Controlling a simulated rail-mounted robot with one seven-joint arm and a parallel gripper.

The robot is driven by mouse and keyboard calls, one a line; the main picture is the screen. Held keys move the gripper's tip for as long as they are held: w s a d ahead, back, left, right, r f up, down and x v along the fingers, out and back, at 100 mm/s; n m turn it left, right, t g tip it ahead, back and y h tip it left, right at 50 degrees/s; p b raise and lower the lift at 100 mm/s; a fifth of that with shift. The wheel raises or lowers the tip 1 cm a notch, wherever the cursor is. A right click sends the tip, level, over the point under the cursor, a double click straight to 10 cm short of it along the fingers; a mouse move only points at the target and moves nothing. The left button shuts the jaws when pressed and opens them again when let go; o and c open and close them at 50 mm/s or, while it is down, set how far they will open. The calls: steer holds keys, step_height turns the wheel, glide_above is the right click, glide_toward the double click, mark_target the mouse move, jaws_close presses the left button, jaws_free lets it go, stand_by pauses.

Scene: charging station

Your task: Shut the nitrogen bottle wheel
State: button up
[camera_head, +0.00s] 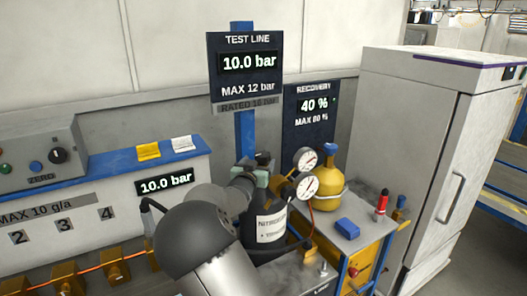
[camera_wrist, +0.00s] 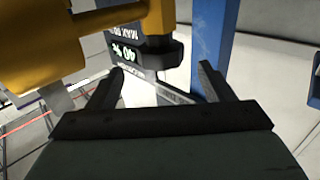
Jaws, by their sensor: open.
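The black nitrogen bottle (camera_head: 268,224) with a white label stands upright at the middle of the head view, partly behind my arm. A small dark piece at its top looks like the wheel (camera_head: 263,157). In the wrist view a dark wheel-like knob (camera_wrist: 162,56) sits on a gold valve body (camera_wrist: 95,22). My gripper (camera_wrist: 161,70) is open, its two dark fingers spread to either side below that knob. I cannot tell whether they touch it. In the head view my gripper is at the bottle's top, its fingers largely hidden.
Two round gauges (camera_head: 307,187) sit just right of the bottle top. A yellow flask (camera_head: 328,184), a blue block (camera_head: 347,228) and a red-capped item (camera_head: 382,202) stand on the cart at right. A blue post (camera_head: 244,135) with the test line sign (camera_head: 245,66) rises behind. A grey cabinet (camera_head: 400,140) stands right.

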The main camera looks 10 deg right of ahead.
mark_target(265, 152)
steer(key=p+x, duration=0.1)
steer(key=x, duration=0.6)
steer(key=shift+w+d+p, duration=0.15)
steer(key=shift+w+p, duration=0.15)
steer(key=shift+w, duration=0.1)
steer(key=c, duration=1)
